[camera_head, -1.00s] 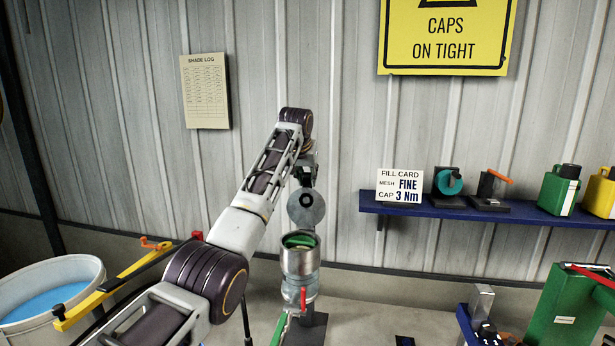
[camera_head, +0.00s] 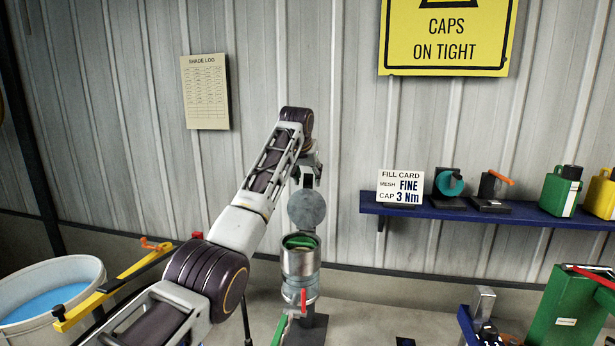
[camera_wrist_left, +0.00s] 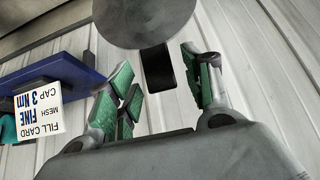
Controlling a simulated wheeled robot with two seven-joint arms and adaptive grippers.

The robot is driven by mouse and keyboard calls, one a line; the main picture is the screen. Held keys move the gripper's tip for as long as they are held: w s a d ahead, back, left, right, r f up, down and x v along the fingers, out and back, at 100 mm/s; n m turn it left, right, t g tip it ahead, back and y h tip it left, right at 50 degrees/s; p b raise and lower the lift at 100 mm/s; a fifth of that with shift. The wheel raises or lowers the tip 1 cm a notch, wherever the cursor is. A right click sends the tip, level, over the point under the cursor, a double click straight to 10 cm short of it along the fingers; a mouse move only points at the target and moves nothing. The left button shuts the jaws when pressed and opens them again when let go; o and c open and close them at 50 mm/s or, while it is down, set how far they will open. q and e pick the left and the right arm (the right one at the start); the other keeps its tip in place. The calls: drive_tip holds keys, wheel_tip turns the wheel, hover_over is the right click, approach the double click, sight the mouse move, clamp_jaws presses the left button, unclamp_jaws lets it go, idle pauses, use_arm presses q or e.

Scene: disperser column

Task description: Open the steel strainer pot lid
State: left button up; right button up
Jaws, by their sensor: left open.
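The steel strainer pot (camera_head: 299,267) stands on a dark post in the middle of the head view, its mouth uncovered, with green showing inside. Its round grey lid (camera_head: 307,209) stands raised, nearly upright, above and behind the mouth. In the left wrist view the lid (camera_wrist_left: 145,18) fills the top edge, with a dark block (camera_wrist_left: 158,68) just below it. My left gripper (camera_head: 308,177) is just above the lid. In the wrist view its green-padded fingers (camera_wrist_left: 165,92) are spread apart, with the dark block between their tips; I cannot tell whether they touch it.
A blue shelf (camera_head: 480,211) with a fill card (camera_head: 400,187) and several canisters is at the right. A bucket of blue liquid (camera_head: 55,295) and a yellow bar (camera_head: 110,285) are at the left. A corrugated wall stands close behind.

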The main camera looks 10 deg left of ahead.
use_arm(q)
drive_tip(key=v, duration=1.2)
idle(0.6)
